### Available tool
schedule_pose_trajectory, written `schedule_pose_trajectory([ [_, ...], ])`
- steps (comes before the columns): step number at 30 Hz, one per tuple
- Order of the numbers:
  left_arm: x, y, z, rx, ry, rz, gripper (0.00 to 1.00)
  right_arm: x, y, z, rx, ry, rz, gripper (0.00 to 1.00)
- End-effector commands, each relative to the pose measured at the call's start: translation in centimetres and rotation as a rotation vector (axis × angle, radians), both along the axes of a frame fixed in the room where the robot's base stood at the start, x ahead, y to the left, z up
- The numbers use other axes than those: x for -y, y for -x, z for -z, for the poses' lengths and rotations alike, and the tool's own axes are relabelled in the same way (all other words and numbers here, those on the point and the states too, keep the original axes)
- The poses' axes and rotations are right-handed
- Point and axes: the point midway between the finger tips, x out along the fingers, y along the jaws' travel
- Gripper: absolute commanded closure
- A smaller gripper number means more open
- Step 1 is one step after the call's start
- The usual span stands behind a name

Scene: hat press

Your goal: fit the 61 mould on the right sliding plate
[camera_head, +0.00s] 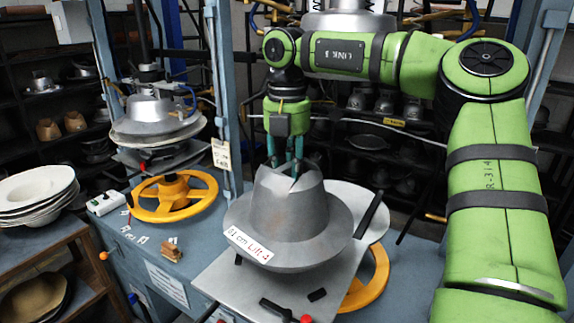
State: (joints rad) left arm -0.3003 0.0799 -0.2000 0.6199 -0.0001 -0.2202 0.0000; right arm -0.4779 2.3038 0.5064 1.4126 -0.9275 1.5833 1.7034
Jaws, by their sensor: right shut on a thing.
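The 61 mould (287,230) is a grey metal hat shape with a wide brim and a label reading "61 cm" on its front. It sits over the right sliding plate (223,284), a flat grey metal plate; whether it is fully seated I cannot tell. My right gripper (291,172) points down from above and is shut on the crown of the mould. The brim hides much of the plate's middle. My left gripper is not in view.
A second press with a metal mould (155,118) and a yellow handwheel (174,196) stands at the left. Another yellow wheel (368,284) is below the plate. White hats (36,187) are stacked at far left. Blue press columns (216,80) flank the workspace.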

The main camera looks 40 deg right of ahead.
Motion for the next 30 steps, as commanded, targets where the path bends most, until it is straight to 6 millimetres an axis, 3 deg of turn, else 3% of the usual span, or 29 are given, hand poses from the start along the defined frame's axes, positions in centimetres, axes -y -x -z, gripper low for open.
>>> schedule_pose_trajectory([
  [7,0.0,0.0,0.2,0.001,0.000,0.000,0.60,-0.1,-0.1,0.0,0.006,0.001,-0.001,1.00],
  [30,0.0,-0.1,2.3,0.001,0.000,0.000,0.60,-0.1,-0.1,2.6,0.004,0.000,-0.001,1.00],
])
